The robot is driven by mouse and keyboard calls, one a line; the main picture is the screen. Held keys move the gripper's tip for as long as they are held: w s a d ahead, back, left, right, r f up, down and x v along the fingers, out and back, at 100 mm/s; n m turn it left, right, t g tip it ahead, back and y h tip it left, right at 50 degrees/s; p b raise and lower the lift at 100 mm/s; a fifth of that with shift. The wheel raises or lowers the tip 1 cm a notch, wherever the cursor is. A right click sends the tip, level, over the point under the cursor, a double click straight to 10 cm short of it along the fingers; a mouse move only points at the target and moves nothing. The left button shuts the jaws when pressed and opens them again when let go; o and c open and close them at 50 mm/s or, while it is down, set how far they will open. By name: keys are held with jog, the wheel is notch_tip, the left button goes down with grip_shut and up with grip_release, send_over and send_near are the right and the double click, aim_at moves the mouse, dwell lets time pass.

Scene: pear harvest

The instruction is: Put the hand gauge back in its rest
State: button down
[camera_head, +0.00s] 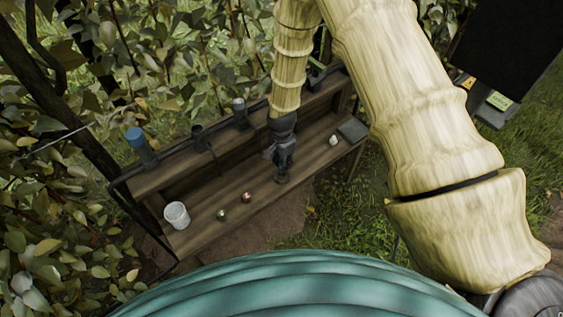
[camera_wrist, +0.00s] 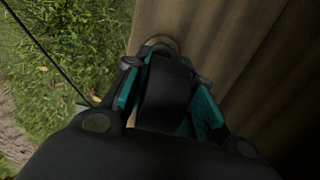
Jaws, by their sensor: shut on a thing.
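My gripper (camera_head: 283,154) points down over the middle of the wooden bench and is shut on a dark, rounded thing. In the wrist view this dark thing (camera_wrist: 166,98), seemingly the hand gauge, sits between the teal finger pads of my gripper (camera_wrist: 166,85). A pale round end (camera_wrist: 160,42) shows just beyond it. In the head view its lower end (camera_head: 282,178) is close to the bench top; I cannot tell whether it touches. Dark holders (camera_head: 198,136) and (camera_head: 239,112) stand along the bench's raised back ledge. I cannot tell which one is the gauge's rest.
The wooden bench (camera_head: 255,207) carries a white cup (camera_head: 177,215), a green fruit (camera_head: 221,214), a reddish fruit (camera_head: 246,197), a pale round thing (camera_head: 333,140) and a dark flat block (camera_head: 352,130). A blue-topped cylinder (camera_head: 136,139) stands at the left of the ledge. Foliage crowds behind.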

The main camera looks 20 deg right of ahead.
jog(key=shift+f, duration=0.55)
dwell(0.6)
jog(key=c, duration=1.1)
grip_release()
jog(key=shift+r, duration=6)
jog(key=s+f+n+p, duration=0.2)
jog(key=s+f+n, duration=0.2)
jog(key=s, duration=0.5)
jog(key=s+f+n+p, duration=0.2)
jog(key=s+f+n, duration=0.15)
jog(key=s, duration=0.55)
jog(key=s+d+n+p, duration=0.1)
jog(key=s+n, duration=0.2)
jog(key=s, duration=0.6)
jog(key=s+d+f+n+p, duration=0.1)
jog(key=s+d+n+p, duration=0.1)
jog(key=s, duration=0.7)
jog(key=shift+s+d+n, duration=0.15)
jog(key=shift+s+n, duration=0.05)
jog(key=shift+n, duration=0.35)
